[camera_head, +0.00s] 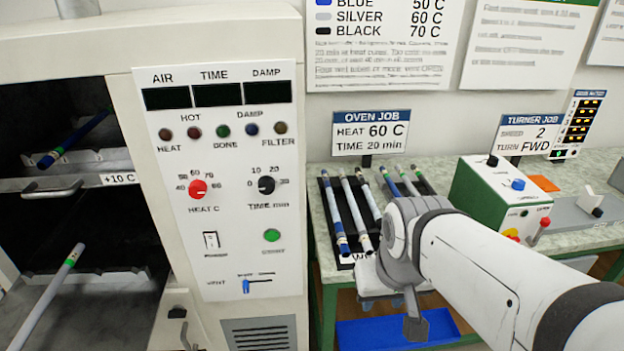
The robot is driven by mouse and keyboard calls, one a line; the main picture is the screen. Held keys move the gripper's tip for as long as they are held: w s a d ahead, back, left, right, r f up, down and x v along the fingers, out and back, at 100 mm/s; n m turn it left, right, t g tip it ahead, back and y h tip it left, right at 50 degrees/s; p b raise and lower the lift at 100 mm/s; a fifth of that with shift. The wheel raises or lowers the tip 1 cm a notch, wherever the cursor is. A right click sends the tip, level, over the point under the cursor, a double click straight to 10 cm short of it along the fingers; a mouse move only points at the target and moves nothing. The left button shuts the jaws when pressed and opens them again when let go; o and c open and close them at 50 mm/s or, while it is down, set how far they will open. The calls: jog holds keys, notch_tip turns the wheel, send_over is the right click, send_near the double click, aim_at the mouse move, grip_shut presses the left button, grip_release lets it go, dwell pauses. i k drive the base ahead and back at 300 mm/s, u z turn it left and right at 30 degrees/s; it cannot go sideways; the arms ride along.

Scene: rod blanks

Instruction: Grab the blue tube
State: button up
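A dark blue tube (75,138) with a pale band near its lower end lies slanted on the upper shelf inside the open oven at left. A silver tube (48,295) with a green-banded end lies on the lower shelf. My gripper (415,328) hangs below my wrist at the lower middle, over the front of the bench, well right of the oven. Its fingers are seen edge-on, so their opening is unclear. No tube shows in it.
The oven's control panel (222,185) stands between the oven opening and my arm. A shelf handle (52,188) juts out at left. A green and white machine (498,200) stands right of the rack. A blue bin (385,335) is below the bench.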

aim_at(341, 237)
jog(key=z, duration=0.05)
jog(key=i, duration=1)
jog(key=u, duration=0.05)
